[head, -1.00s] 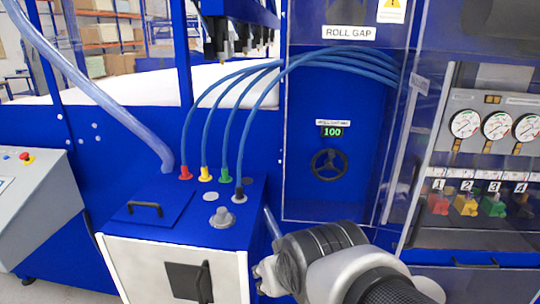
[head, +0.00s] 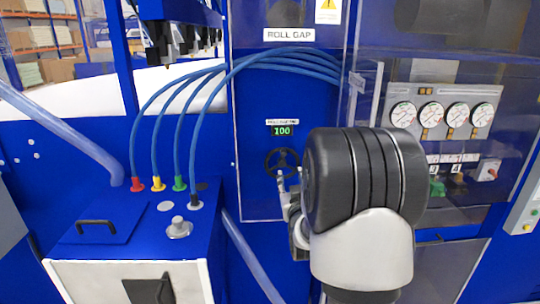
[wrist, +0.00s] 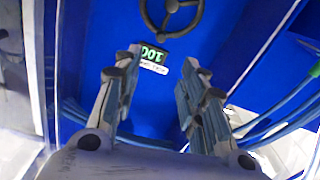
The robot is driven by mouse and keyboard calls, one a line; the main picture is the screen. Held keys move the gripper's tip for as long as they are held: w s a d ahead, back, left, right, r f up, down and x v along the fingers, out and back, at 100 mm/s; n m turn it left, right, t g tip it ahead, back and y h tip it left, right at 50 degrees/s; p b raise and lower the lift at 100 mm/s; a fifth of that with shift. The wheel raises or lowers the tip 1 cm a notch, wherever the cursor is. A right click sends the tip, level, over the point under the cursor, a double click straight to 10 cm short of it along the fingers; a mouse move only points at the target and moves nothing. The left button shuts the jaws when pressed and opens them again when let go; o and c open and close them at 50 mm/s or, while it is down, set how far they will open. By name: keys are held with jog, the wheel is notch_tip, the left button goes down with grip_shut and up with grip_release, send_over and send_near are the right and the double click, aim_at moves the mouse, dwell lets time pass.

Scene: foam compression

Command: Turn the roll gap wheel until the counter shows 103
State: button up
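The black roll gap wheel (head: 282,162) is on the blue panel under the ROLL GAP sign, partly hidden by my arm in the head view. The green-lit counter (head: 283,130) above it reads 100. In the wrist view the picture is upside down, with the wheel (wrist: 172,12) at the top edge, cut off, and the counter (wrist: 152,54) below it. My gripper (wrist: 160,65) is open and empty, its two fingers apart in front of the panel. The wheel lies beyond the fingertips, apart from them as far as I can tell.
Blue hoses (head: 215,75) arch from a blue cabinet (head: 125,225) at the left to the panel. A clear door (head: 362,70) stands at the panel's right side.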

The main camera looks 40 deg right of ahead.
aim_at(284, 154)
jog(key=x, duration=1.7)
jog(key=shift+c, duration=0.5)
grip_shut()
